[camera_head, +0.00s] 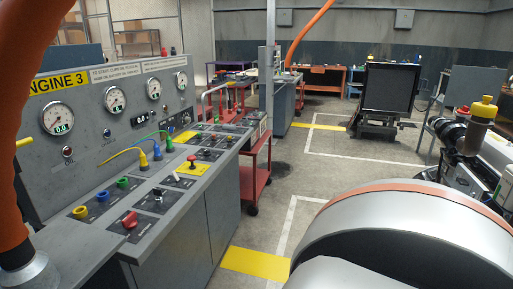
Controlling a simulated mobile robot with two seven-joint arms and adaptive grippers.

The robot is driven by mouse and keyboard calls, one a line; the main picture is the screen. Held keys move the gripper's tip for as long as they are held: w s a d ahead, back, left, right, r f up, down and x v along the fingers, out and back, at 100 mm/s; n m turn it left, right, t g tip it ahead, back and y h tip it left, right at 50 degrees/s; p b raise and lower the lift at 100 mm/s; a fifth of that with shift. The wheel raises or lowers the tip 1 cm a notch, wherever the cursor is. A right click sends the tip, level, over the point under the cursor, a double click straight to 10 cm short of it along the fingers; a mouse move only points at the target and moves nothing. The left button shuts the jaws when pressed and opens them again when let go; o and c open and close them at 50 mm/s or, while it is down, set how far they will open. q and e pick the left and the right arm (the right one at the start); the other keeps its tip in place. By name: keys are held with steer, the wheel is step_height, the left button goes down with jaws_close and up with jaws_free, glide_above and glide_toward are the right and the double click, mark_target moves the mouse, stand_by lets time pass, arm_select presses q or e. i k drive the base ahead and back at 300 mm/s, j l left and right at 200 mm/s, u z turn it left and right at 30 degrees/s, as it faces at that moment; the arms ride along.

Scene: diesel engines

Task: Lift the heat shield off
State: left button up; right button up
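I cannot pick out a heat shield with certainty in the head view. Part of an engine (455,135) shows at the right edge, dark and metallic, with a yellow fitting (484,108) on top. Its lower side is hidden behind a large pale rounded shape with an orange band at the lower right. Neither my left nor my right gripper is in view.
A grey control console (90,140) marked "ENGINE 3", with gauges, knobs and cables, fills the left. A red cart (256,170) stands behind it. A black panel unit (390,88) stands farther back. The floor (345,170) between is clear.

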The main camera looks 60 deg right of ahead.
mark_target(467, 182)
steer(key=z, duration=3.4)
steer(key=i+j+z, duration=0.15)
steer(key=z, duration=1.1)
steer(key=j+z, duration=0.7)
steer(key=j, duration=0.2)
steer(key=j+z, duration=0.2)
steer(key=j, duration=0.25)
steer(key=k+j+z, duration=0.2)
steer(key=j, duration=0.25)
steer(key=k+j, duration=0.1)
steer(key=j, duration=0.4)
steer(key=j+z, duration=0.15)
steer(key=j, duration=0.35)
steer(key=k, duration=0.05)
